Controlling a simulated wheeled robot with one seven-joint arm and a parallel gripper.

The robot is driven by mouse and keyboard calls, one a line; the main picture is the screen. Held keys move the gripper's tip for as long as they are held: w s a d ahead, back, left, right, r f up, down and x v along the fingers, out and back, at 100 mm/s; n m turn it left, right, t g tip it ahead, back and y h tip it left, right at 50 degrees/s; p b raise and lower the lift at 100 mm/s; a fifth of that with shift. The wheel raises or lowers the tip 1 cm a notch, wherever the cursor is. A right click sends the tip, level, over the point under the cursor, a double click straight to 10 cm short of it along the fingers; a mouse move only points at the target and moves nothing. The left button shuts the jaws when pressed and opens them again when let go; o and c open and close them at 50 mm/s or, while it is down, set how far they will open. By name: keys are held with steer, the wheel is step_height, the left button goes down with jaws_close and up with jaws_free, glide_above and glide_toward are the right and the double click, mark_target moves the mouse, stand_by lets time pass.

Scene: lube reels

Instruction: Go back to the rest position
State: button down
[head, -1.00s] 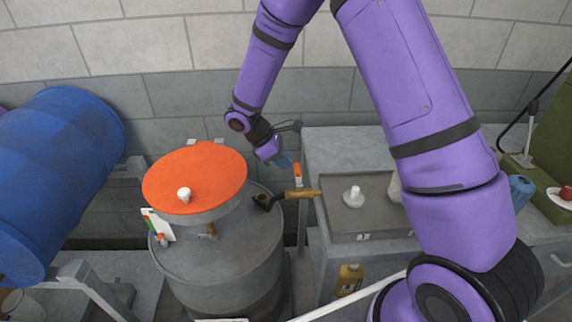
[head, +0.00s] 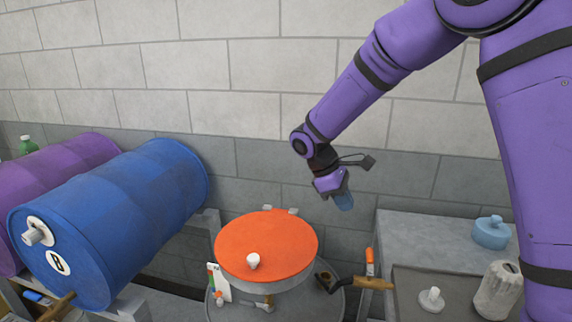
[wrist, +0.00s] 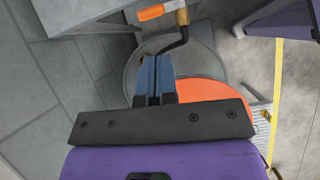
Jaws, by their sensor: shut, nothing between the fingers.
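My gripper (head: 343,200) is in the air above and to the right of the orange round lid (head: 268,250) in the head view. Its blue fingers point down and are closed together, with nothing between them. In the wrist view the fingers (wrist: 155,75) show side by side, with part of the orange lid (wrist: 218,90) beyond them to the right. My purple arm reaches in from the upper right of the head view.
A grey drum (head: 345,300) stands under the lid, with a wooden-handled crank (head: 372,284) at its right. A blue barrel (head: 120,225) and a purple barrel (head: 70,160) lie at left. A grey bench (head: 450,230) at right holds a blue container (head: 490,232) and a pale jug (head: 498,290).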

steer(key=s+d+r+m+t+y, duration=0.2)
steer(key=s+d+r+m, duration=0.3)
steer(key=s+r, duration=0.45)
steer(key=s+d+r+m+t+y, duration=0.2)
steer(key=s+d+r+m, duration=0.25)
steer(key=s+r, duration=0.5)
steer(key=s+d+f+m+t+y, duration=0.1)
steer(key=s+m+t, duration=0.2)
steer(key=s, duration=0.7)
steer(key=shift+d+f+y, duration=0.3)
steer(key=shift+s, duration=0.1)
